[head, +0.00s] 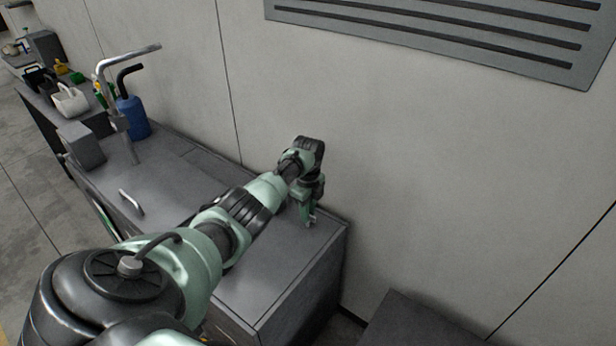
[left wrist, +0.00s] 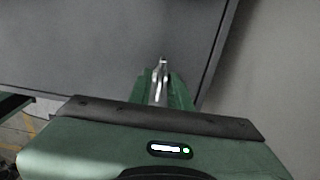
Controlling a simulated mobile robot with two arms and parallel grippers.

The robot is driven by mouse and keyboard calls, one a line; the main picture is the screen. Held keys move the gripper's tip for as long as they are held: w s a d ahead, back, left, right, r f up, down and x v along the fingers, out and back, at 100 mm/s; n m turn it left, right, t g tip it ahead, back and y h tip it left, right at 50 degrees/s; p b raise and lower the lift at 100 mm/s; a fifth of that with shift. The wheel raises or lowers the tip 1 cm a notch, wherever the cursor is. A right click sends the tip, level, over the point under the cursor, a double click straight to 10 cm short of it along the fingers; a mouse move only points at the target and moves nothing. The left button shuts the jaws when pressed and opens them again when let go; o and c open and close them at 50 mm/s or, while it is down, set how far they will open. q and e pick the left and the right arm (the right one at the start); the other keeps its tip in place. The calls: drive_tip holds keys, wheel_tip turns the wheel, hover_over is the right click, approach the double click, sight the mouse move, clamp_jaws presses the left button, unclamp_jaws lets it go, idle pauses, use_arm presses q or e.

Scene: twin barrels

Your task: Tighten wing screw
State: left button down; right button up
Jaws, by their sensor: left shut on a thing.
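My left gripper (head: 309,212) points down over the far right end of the dark grey cabinet top, close to the wall. In the left wrist view its green fingers (left wrist: 161,84) are shut on a narrow silver metal piece (left wrist: 160,73). This piece seems to be the wing screw, but its wings cannot be made out. In the head view only a small bright bit of metal (head: 312,218) shows at the fingertips. I cannot tell whether it touches the cabinet top. My right gripper is not in view.
The wall (head: 400,160) rises close behind. A lower dark surface (head: 410,325) lies at the right.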

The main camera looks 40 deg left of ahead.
use_arm(q)
drive_tip(key=shift+w+a+r, duration=0.2)
drive_tip(key=shift+w+r, duration=0.05)
drive_tip(key=shift+r, duration=0.1)
drive_tip(key=c, duration=1.6)
unclamp_jaws()
drive_tip(key=shift+o, duration=0.2)
drive_tip(key=shift+s+d+f, duration=0.1)
drive_tip(key=shift+s, duration=0.05)
drive_tip(key=shift+r, duration=3.9)
